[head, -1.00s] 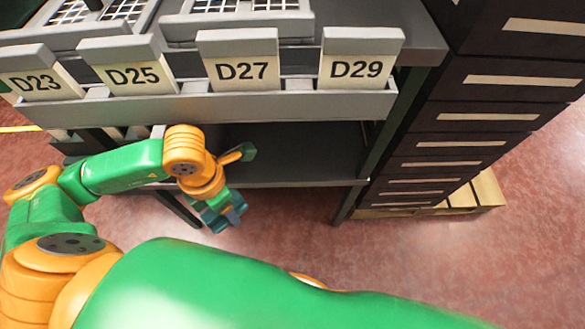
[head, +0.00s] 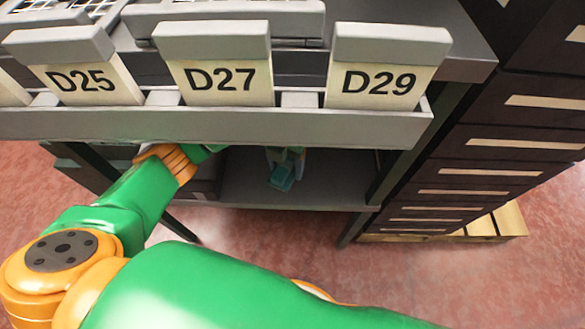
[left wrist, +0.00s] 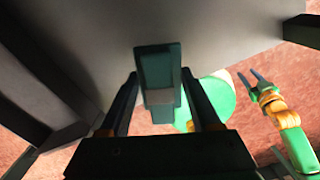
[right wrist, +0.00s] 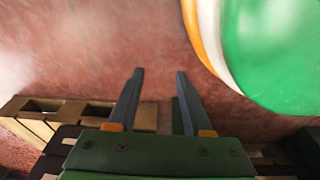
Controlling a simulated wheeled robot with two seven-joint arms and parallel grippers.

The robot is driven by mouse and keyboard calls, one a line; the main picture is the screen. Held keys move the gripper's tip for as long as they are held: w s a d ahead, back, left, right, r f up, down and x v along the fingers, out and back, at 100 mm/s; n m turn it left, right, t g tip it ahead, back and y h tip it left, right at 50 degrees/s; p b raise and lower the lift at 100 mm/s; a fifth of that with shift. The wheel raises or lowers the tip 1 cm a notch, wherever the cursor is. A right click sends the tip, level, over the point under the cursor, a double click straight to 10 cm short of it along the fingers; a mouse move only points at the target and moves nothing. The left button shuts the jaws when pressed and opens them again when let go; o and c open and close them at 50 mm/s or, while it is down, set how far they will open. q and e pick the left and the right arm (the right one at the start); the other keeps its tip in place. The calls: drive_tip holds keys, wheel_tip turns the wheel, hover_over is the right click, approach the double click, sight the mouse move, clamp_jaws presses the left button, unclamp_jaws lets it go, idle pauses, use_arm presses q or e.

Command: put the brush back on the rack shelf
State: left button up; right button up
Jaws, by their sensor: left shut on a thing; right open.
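The brush (head: 282,177) is a teal block-like piece held by my left gripper (head: 286,158). In the head view it is over the dark lower rack shelf (head: 325,190), below the labelled front rail. In the left wrist view the brush (left wrist: 158,75) stands between the fingers of the left gripper (left wrist: 158,88), with the grey shelf surface (left wrist: 220,35) behind it. I cannot tell whether the brush touches the shelf. My right gripper (right wrist: 157,72) is open and empty over the floor; it also shows in the left wrist view (left wrist: 256,80).
The upper rail carries labels D25 (head: 82,82), D27 (head: 219,79) and D29 (head: 380,81) and overhangs the lower shelf. A stack of dark crates (head: 480,150) stands at the right on a wooden pallet (head: 485,225). Red floor is open in front.

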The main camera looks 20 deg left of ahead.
sight(292, 169)
use_arm(q)
drive_tip(key=shift+w+d+f, duration=0.1)
drive_tip(key=shift+w+d, duration=0.3)
drive_tip(key=shift+w, duration=0.3)
drive_tip(key=shift+w+d+f, duration=0.1)
drive_tip(key=shift+w+f, duration=0.05)
drive_tip(key=shift+f, duration=0.15)
drive_tip(key=shift+f+b, duration=0.6)
drive_tip(key=shift+f, duration=0.8)
use_arm(e)
drive_tip(key=shift+w+a, duration=0.55)
drive_tip(key=shift+w, duration=0.1)
use_arm(q)
drive_tip(key=shift+f, duration=0.15)
drive_tip(key=o, duration=1.3)
use_arm(e)
drive_tip(key=shift+w, duration=0.1)
use_arm(q)
wheel_tip(292, 169, up, 8)
drive_tip(key=shift+f+p, duration=0.1)
drive_tip(key=shift+p, duration=0.95)
use_arm(e)
drive_tip(key=shift+s+d, duration=0.8)
drive_tip(key=shift+s, duration=0.2)
